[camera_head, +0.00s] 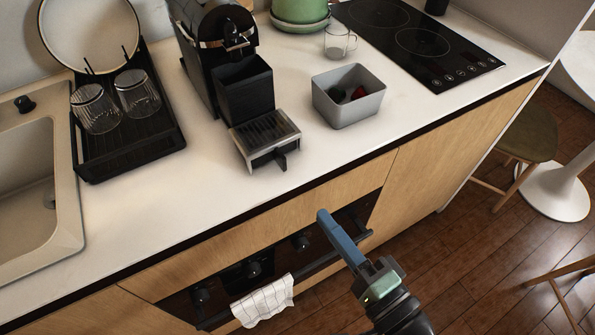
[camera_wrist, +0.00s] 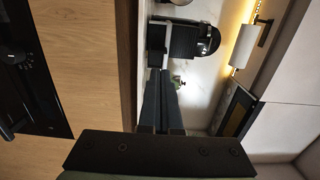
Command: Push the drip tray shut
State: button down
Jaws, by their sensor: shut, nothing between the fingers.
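The drip tray (camera_head: 266,138), a black grille in a silver-grey frame with a dark handle tab, sticks out of the front of the black coffee machine (camera_head: 210,50). It lies flat at counter level. My gripper (camera_head: 322,214) is shut and empty, in front of the counter edge, to the lower right of the tray and apart from it. In the wrist view, my gripper (camera_wrist: 161,72) points toward the coffee machine (camera_wrist: 197,40), which appears turned on its side. The fingers partly hide what lies beyond them there.
A grey bin (camera_head: 349,112) with small items stands right of the tray, near a glass mug (camera_head: 338,42). The dish rack (camera_head: 135,150) with glasses is on the left. An oven handle (camera_head: 335,255) with a towel (camera_head: 263,301) is below. Counter in front of the tray is clear.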

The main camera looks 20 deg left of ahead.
aim_at(285, 165)
jog(key=p+x, duration=0.1)
jog(key=x, duration=0.9)
jog(key=shift+w+a, duration=0.1)
jog(key=shift+w, duration=0.15)
jog(key=b+x, duration=0.1)
jog(key=x, duration=0.4)
jog(key=shift+f, duration=0.1)
jog(key=shift+s, duration=0.1)
